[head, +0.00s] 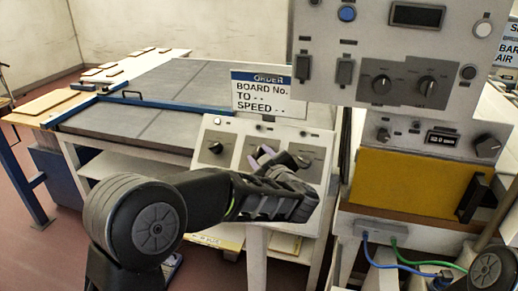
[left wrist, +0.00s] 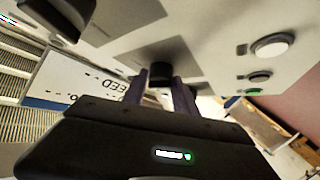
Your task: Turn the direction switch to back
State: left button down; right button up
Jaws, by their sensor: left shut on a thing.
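A pale sloping control panel (head: 230,128) with black rotary knobs stands in the middle of the head view. My left gripper (head: 278,158) reaches over this panel from the left and hides part of it. In the left wrist view the two fingers of my left gripper (left wrist: 161,92) are shut on a black knob, which I take to be the direction switch (left wrist: 161,72). Its pointer and setting cannot be read, and the panel's small labels are too blurred. Another dark knob (head: 215,147) at the panel's left is free. My right gripper is not in view.
An order sign (head: 262,92) stands behind the panel. A larger upright panel (head: 362,40) with switches and knobs is close on the right, above a yellow box (head: 400,180) with a black handle (head: 474,198). A grey conveyor table (head: 130,121) lies behind left.

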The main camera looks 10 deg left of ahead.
pick_arm(q)
jog(key=n+g+p, duration=0.1)
jog(key=n+p, duration=0.1)
jog(key=n+g+y+p, duration=0.1)
jog(key=n+g+p, duration=0.1)
jog(key=p, duration=0.1)
jog(key=r+n+g+p, duration=0.1)
jog(key=n+g+p, duration=0.1)
jog(key=n, duration=0.1)
jog(key=shift+w+d, duration=0.15)
jog(key=shift+w, duration=0.15)
jog(key=shift+n+g+p, duration=0.55)
jog(key=shift+n+g, duration=0.25)
jog(key=shift+w+n+g, duration=0.15)
jog(key=shift+n+g, duration=0.75)
jog(key=shift+n, duration=0.2)
jog(key=c, duration=1)
grip_release()
jog(key=v, duration=0.7)
jog(key=shift+r, duration=0.35)
jog(key=shift+d, duration=0.15)
